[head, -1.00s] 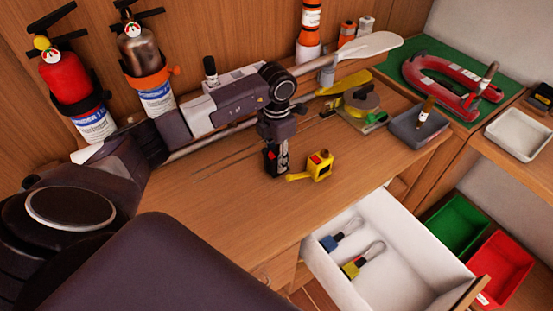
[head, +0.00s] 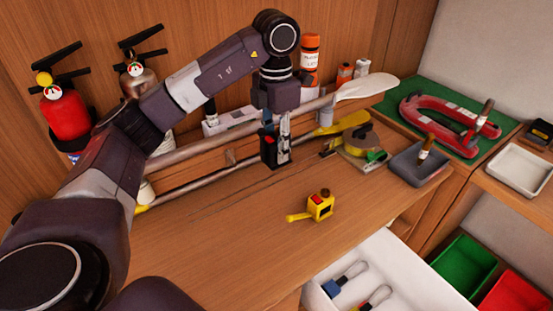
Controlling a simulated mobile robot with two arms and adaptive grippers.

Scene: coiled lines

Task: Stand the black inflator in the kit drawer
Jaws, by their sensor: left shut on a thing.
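My left gripper (head: 282,147) points down over the middle of the wooden bench and is shut on the black inflator (head: 268,150). The inflator is a small, upright black body with a bit of red, partly covered by the fingers. It is held above the bench top, in front of the long paddle shafts. The kit drawer (head: 395,246) is a white open drawer at the lower right, cut off by the picture's bottom edge. A blue-ended and a red-and-yellow-ended looped item lie in it. My right gripper is out of view.
A yellow tape measure (head: 320,206) stands on the bench between gripper and drawer. Green (head: 464,266) and red bins sit beside the drawer. The front bench is clear.

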